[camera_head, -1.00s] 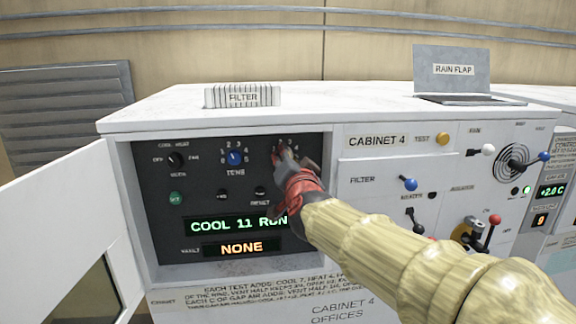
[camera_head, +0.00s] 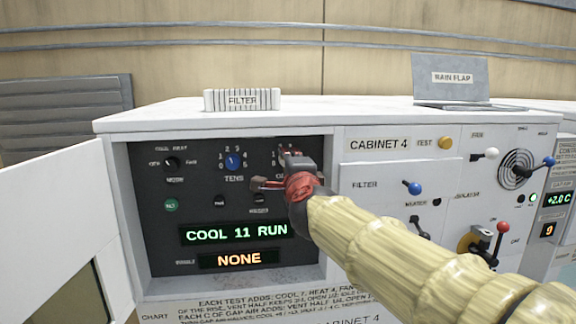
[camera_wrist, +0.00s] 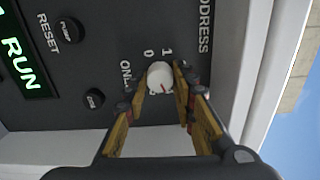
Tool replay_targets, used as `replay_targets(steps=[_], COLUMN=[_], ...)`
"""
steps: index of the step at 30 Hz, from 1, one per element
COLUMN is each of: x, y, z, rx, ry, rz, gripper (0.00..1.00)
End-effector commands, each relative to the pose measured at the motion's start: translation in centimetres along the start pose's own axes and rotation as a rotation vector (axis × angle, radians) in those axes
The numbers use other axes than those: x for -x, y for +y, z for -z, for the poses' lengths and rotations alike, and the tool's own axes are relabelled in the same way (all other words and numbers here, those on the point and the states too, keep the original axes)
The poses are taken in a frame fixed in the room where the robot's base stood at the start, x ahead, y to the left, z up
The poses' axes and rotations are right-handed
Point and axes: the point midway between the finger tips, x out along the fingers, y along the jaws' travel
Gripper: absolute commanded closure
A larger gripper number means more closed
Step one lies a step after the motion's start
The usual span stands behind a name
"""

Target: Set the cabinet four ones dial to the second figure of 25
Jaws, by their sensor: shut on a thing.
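The ones dial (camera_wrist: 160,77) is a pale round knob with a red mark, on the dark panel of cabinet four. In the wrist view its red mark points down and slightly right, away from the printed 0 and 1. My gripper (camera_wrist: 162,86) is shut on the dial, one finger on each side. In the head view my gripper (camera_head: 274,170) covers the dial and most of its figures. The blue tens dial (camera_head: 232,161) is to its left. The green display (camera_head: 237,233) reads COOL 11 RUN.
An orange display (camera_head: 239,260) reads NONE. The mode knob (camera_head: 172,163) and small push buttons share the recessed panel. The open white door (camera_head: 70,220) stands at left. A white panel (camera_head: 385,200) with levers lies right, beneath my arm.

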Motion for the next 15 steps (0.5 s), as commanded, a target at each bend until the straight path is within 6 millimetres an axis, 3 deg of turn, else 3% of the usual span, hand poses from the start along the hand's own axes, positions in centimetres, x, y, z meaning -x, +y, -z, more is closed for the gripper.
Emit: replay_targets(steps=[1,15], x=[0.18,0.22], y=[-0.81,-0.91], z=[0.02,0.09], rx=[-0.046,-0.474], ry=[0.0,-0.003], rz=[0.015,0.016], gripper=[0.99,0.99])
